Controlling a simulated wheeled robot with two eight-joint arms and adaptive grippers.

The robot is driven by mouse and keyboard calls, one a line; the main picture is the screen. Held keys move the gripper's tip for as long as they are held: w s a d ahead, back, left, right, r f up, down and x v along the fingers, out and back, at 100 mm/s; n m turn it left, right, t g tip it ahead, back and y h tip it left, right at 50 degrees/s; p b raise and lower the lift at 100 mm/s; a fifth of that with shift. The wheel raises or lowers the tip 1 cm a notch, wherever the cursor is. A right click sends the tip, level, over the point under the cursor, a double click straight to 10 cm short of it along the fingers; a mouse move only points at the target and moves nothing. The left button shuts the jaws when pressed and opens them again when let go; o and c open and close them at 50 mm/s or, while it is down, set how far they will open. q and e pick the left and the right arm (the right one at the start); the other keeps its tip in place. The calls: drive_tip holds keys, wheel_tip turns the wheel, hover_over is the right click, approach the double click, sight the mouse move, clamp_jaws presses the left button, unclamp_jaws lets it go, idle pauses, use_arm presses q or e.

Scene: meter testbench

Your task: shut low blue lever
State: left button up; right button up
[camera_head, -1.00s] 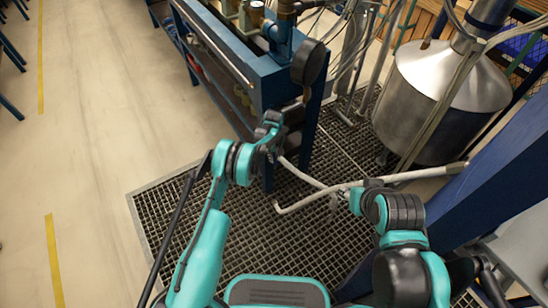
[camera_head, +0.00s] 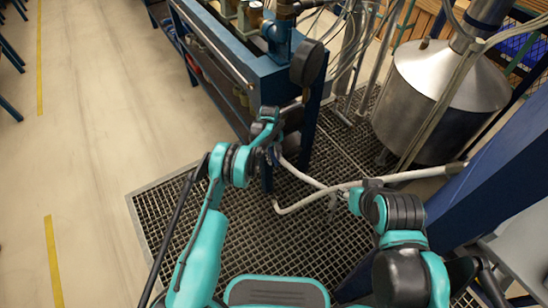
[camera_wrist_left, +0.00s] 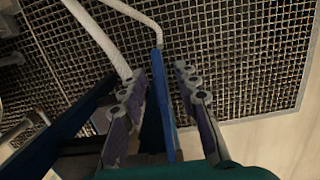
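My left gripper (camera_wrist_left: 160,80) is open in the left wrist view, with one finger on each side of a narrow blue bar. The bar, which looks like the blue lever (camera_wrist_left: 166,108), runs lengthwise between the fingers. I see gaps beside it, so the fingers do not appear closed on it. In the head view my left gripper (camera_head: 276,154) is low beside the bench's front leg, small and partly hidden by its own wrist. The lever cannot be made out there. My right gripper (camera_head: 336,200) is by the pale hose; its fingers are too small to read.
The blue bench (camera_head: 245,75) with pipes and a dark round gauge (camera_head: 308,62) stands ahead. A pale hose (camera_head: 330,188) crosses above the floor grating (camera_head: 165,215). A steel tank (camera_head: 440,95) and a blue column (camera_head: 480,195) are at right. Open floor lies left.

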sight(272, 153)
use_arm(q)
wheel_tip(272, 153, up, 12)
drive_tip(key=w, duration=0.1)
drive_tip(key=shift+a, duration=0.45)
drive_tip(key=shift+d+f, duration=0.1)
